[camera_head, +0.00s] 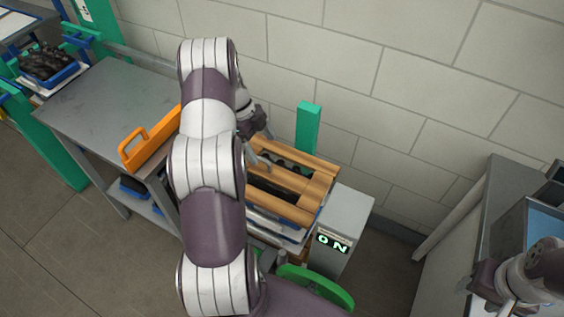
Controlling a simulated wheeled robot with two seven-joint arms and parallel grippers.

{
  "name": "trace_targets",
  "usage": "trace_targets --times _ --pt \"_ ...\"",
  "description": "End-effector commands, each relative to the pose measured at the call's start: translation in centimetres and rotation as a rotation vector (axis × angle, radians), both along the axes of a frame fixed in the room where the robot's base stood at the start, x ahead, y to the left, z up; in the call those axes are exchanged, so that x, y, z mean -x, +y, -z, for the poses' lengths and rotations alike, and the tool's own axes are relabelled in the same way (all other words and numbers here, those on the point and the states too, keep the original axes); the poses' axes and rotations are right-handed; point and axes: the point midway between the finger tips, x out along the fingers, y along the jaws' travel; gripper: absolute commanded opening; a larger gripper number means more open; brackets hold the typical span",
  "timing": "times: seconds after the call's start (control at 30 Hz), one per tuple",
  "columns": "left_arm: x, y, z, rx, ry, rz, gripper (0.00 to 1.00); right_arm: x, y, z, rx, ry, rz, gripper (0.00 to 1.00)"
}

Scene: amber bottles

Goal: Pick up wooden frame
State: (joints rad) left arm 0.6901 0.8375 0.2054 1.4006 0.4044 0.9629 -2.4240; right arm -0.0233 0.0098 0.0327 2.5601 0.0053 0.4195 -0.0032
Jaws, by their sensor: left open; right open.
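The wooden frame (318,187) is light brown, with slats around dark openings. It lies on top of a stack of trays at the middle of the head view. Dark objects show through its openings. My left arm crosses in front of its left part and hides that part. My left gripper (265,148) is open at the frame's upper left edge. I cannot tell whether its fingers touch the wood. My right gripper (485,300) is open at the bottom right, far from the frame.
A grey metal table (95,105) stands at the left with an orange handled tray (150,145) on it. A grey box (348,215) with a lit "ON" display stands right of the frame. A green post (307,125) rises behind. A blue crate (50,75) holds dark bottles.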

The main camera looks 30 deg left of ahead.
Motion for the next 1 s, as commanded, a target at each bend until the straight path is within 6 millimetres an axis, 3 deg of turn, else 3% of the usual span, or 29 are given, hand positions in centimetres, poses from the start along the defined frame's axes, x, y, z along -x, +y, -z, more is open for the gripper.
trace_targets --times 0.03,0.1,0.33,0.5,0.67,0.87,1.0 --pt "-0.1 -0.5 2.7 0.0 -0.002 0.006 0.94 0.0 0.0 2.9 0.0 0.002 0.0 0.53" --pt "-0.1 -1.2 3.0 0.002 0.002 0.005 0.94 0.1 0.0 1.5 0.0 0.004 0.0 0.53" --pt "-0.4 -2.4 5.8 -0.001 0.0 0.003 0.94 0.0 0.0 0.0 0.0 0.001 0.0 0.53" --pt "-0.8 -3.1 8.4 -0.001 0.003 0.003 0.94 0.0 0.0 -2.3 0.0 0.001 0.0 0.53" --pt "-1.0 -3.8 10.6 -0.002 0.001 0.003 0.94 0.0 0.0 -2.5 0.0 0.001 0.0 0.53" --pt "-1.0 -3.8 10.9 -0.003 -0.001 0.003 0.94 0.0 0.0 -2.4 0.0 0.002 0.0 0.53" --pt "-1.0 -3.8 10.9 -0.003 -0.001 0.003 0.48 0.0 0.0 -2.4 0.0 0.002 0.0 0.53"
